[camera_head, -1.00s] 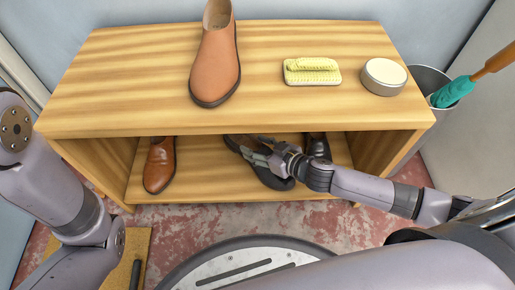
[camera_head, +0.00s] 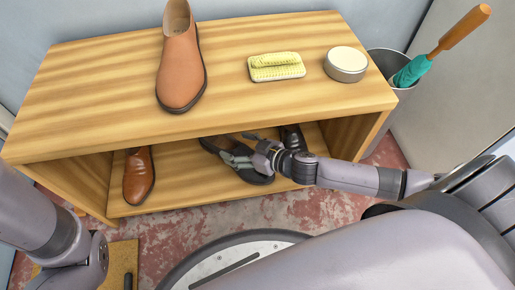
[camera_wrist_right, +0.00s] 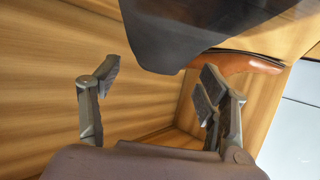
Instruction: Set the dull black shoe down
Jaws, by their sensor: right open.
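The dull black shoe (camera_head: 259,179) rests on the lower board of the wooden shelf bench, right of the middle, partly covered by my right gripper. My right gripper (camera_head: 236,147) is open, its fingers spread at the shoe. In the right wrist view the open fingers (camera_wrist_right: 160,86) have an empty gap between them, and the dark shoe (camera_wrist_right: 190,30) lies beyond it at the top. Part of my left arm shows at the left, but its gripper is out of view.
The lower board also holds a brown shoe (camera_head: 138,178) at left and a shiny black shoe (camera_head: 292,138) at right. On top are a tan shoe (camera_head: 180,65), a yellow brush (camera_head: 276,67) and a round tin (camera_head: 346,64). A grey bucket (camera_head: 382,65) stands at right.

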